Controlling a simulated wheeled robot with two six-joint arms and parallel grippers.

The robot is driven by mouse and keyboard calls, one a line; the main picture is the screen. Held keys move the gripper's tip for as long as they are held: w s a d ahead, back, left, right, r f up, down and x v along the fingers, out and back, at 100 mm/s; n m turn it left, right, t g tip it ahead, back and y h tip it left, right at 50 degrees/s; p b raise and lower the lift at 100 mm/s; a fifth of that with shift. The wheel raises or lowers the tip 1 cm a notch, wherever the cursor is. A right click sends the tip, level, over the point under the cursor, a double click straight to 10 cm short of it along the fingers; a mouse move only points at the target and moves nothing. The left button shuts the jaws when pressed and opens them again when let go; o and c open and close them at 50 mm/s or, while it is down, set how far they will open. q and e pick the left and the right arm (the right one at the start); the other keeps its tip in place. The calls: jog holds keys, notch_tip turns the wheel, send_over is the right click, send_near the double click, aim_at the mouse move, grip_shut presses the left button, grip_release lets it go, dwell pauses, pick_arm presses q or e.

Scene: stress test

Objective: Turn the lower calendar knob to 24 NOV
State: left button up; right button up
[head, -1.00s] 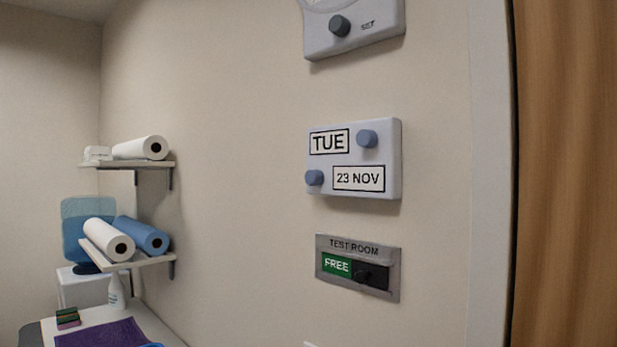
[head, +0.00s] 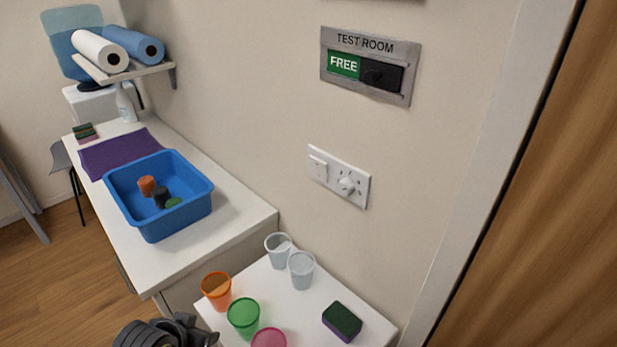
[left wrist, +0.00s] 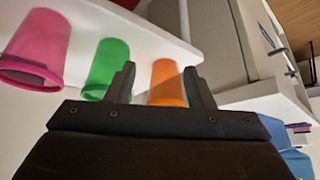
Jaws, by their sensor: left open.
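The calendar with its knobs is out of view in both current pictures. My left gripper (left wrist: 160,72) is open and empty in the left wrist view, its two black fingers apart. An orange cup (left wrist: 167,84) shows beyond and between the fingers; I cannot tell the gap to it. In the head view, dark parts of my arm (head: 160,333) show at the bottom edge, left of the small table. My right gripper is not in view.
A small white table holds orange (head: 217,290), green (head: 243,317) and pink (head: 269,338) cups, two clear cups (head: 301,269) and a sponge (head: 342,320). A blue tub (head: 178,226) stands on the counter. The wall has a room sign (head: 367,65) and a socket (head: 339,176).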

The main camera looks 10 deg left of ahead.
pick_arm(q)
jog(key=w+d+r+m+t+h, duration=0.1)
jog(key=w+r+t+h, duration=0.1)
jog(key=w+r, duration=0.6)
jog(key=w+d+r+m+t+h, duration=0.15)
jog(key=w+r, duration=0.25)
jog(key=r, duration=0.8)
jog(key=w+d+r+m+t+h, duration=0.1)
jog(key=w+d+r+t, duration=0.1)
jog(key=w+r, duration=0.6)
jog(key=s+d+r+m+t+h, duration=0.1)
jog(key=s+r+h, duration=0.15)
jog(key=r, duration=0.95)
jog(key=s+d+r+m+t+h, duration=0.1)
jog(key=s+r, duration=0.3)
jog(key=r, duration=0.7)
jog(key=s+d+r+m+t+h, duration=0.15)
jog(key=s+r, duration=0.25)
jog(key=r, duration=0.8)
jog(key=p+x, duration=0.6)
jog(key=x, duration=1.1)
jog(key=shift+d+n+g+h+p, duration=0.3)
jog(key=shift+d+h+p, duration=0.05)
jog(key=shift+d, duration=0.05)
jog(key=shift+w+f, duration=0.1)
jog(key=shift+f, duration=0.05)
